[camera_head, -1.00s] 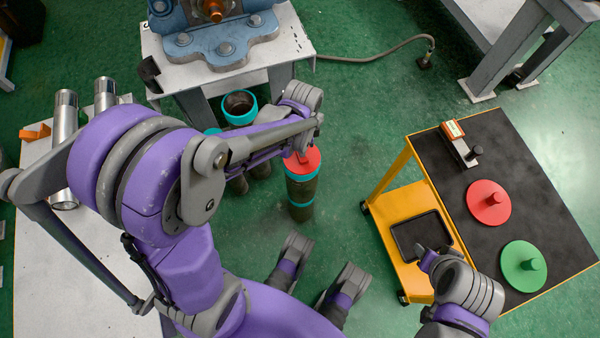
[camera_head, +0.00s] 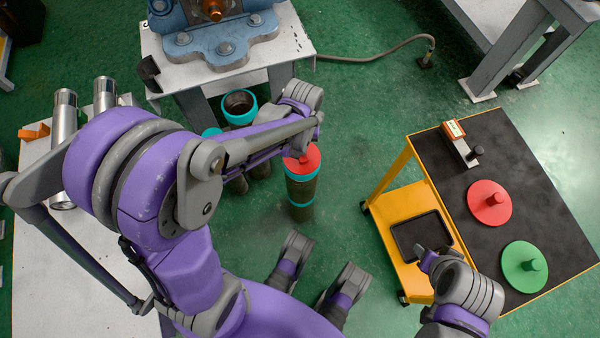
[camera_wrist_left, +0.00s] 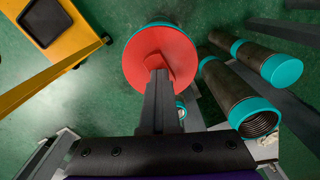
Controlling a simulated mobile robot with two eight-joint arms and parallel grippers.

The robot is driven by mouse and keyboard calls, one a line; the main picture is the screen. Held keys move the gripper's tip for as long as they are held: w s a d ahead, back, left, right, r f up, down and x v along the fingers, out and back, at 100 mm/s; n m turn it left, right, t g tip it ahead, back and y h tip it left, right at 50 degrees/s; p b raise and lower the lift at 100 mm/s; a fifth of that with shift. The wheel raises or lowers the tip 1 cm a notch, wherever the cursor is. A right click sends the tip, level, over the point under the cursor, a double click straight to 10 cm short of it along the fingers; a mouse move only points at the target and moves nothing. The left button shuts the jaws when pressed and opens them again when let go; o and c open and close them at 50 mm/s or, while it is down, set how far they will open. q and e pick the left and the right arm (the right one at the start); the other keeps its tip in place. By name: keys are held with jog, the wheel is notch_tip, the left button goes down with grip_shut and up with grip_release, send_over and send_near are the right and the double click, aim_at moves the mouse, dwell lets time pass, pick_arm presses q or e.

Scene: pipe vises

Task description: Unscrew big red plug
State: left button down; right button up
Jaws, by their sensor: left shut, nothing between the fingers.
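A red plug (camera_head: 303,160) sits on top of an upright dark pipe with teal bands (camera_head: 301,190). In the left wrist view the plug is a round red disc (camera_wrist_left: 180,50) with a raised middle. My left gripper (camera_wrist_left: 158,76) is shut and empty, with its fingertips over the middle of the disc. They appear at or very close to the raised part; contact cannot be told. In the head view my left arm hides the fingertips. My right gripper (camera_head: 426,262) is beside the cart, away from the plug, and its opening is unclear.
The yellow cart (camera_head: 405,205) has a black top bearing a red disc (camera_head: 489,203) and a green disc (camera_head: 524,268), both with knobs. Other teal-banded pipes (camera_wrist_left: 240,98) stand beside the plugged one. A vise table (camera_head: 290,45) is behind. Open floor lies between the pipes and cart.

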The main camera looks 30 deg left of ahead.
pick_arm(q)
jog(key=n, duration=0.6)
jog(key=shift+n, duration=0.4)
jog(key=n, duration=0.4)
jog(key=shift+n, duration=0.3)
jog(key=n, duration=0.3)
jog(key=c, duration=1.1)
grip_release()
jog(key=shift+r, duration=0.1)
